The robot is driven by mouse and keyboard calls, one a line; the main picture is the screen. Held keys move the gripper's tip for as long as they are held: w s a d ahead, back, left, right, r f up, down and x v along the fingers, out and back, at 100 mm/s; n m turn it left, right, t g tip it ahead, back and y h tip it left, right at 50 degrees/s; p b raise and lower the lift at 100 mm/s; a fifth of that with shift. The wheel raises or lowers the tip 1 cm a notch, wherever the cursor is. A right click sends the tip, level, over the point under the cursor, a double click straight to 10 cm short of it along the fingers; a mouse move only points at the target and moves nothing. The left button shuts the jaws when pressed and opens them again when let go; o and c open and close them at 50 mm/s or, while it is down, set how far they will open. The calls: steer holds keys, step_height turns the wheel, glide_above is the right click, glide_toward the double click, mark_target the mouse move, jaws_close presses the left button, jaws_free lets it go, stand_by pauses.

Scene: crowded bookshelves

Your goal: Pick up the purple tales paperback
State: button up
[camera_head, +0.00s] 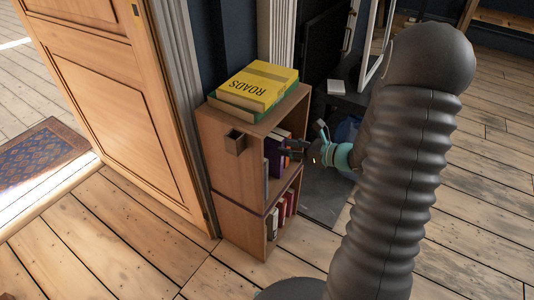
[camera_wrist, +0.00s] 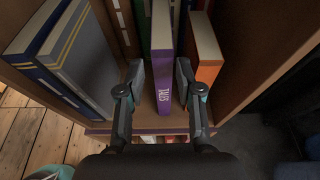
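The purple paperback with "TALES" on its spine (camera_wrist: 162,100) stands upright in the shelf, its spine facing my wrist camera. In the head view a purple book (camera_head: 273,158) shows in the upper compartment of the small wooden bookcase (camera_head: 232,165). My gripper (camera_wrist: 160,80) is open, with one finger on each side of the purple spine. A narrow gap shows on the left; the right finger is very close to the book, and I cannot tell if it touches. In the head view my gripper (camera_head: 292,150) is at the compartment's opening.
An orange book (camera_wrist: 204,62) stands just right of the right finger. Blue and grey books (camera_wrist: 72,65) lean at the left. A yellow "ROADS" book (camera_head: 262,85) lies on the bookcase top. More books (camera_head: 280,213) fill the lower compartment. A wooden door (camera_head: 115,80) stands at the left.

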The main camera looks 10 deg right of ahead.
mark_target(270, 144)
steer(key=shift+x, duration=3.75)
steer(key=shift+w+d+f, duration=0.1)
steer(key=shift+d, duration=0.05)
jaws_close()
